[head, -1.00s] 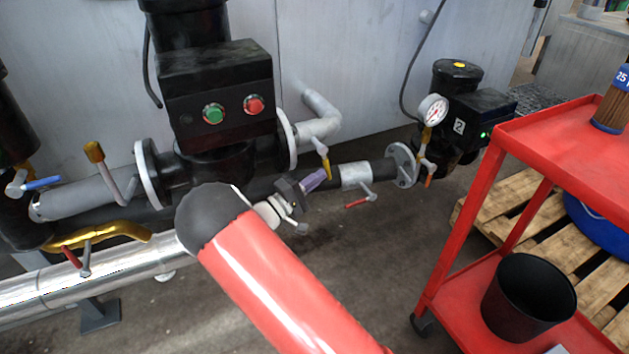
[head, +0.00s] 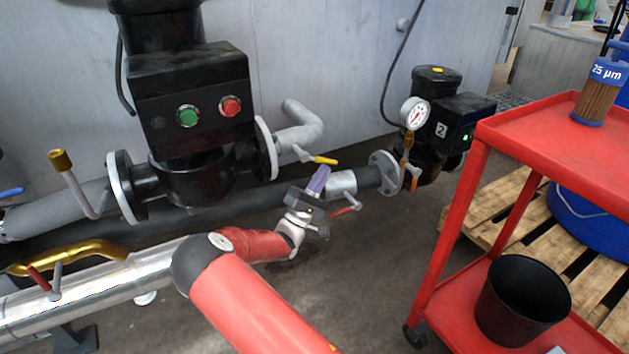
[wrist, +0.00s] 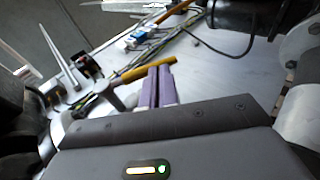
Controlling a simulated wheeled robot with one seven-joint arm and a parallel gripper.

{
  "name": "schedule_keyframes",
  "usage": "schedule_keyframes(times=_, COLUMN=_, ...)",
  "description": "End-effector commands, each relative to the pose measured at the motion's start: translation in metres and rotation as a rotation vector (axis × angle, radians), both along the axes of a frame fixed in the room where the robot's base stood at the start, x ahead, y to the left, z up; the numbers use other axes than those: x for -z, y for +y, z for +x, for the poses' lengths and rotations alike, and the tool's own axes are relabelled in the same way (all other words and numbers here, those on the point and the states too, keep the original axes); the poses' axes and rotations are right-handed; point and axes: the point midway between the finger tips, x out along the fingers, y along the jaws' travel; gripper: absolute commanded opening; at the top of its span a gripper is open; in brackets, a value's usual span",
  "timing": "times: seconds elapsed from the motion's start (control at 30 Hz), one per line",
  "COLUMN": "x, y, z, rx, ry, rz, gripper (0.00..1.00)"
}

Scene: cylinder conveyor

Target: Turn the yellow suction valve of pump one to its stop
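The valve with the yellow-tipped lever (head: 326,161) sits on the grey pipe right of the large black pump (head: 190,105). Its lever points right in the head view. My gripper (head: 319,178) has purple fingers and lies just below the lever. In the wrist view the yellow lever (wrist: 150,73) crosses right at the fingertips (wrist: 158,72). The two purple fingers lie side by side, almost no gap between them, with nothing seen held. Whether they touch the lever is not clear.
Pump two (head: 440,130), with a gauge (head: 414,113), stands to the right. A red-handled valve (head: 346,211) is close to my gripper. A red cart (head: 520,135) stands at the right.

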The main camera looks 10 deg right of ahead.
Motion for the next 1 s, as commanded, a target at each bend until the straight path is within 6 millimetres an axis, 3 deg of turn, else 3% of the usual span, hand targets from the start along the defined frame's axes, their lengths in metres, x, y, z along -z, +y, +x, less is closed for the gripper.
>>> schedule_keyframes(times=0.4, x=-0.022, y=-0.021, z=0.005, rx=0.003, ry=0.001, rz=0.001, gripper=0.00)
schedule_keyframes(times=1.0, x=-0.031, y=-0.028, z=0.007, rx=0.002, ry=0.000, rz=0.003, gripper=0.00)
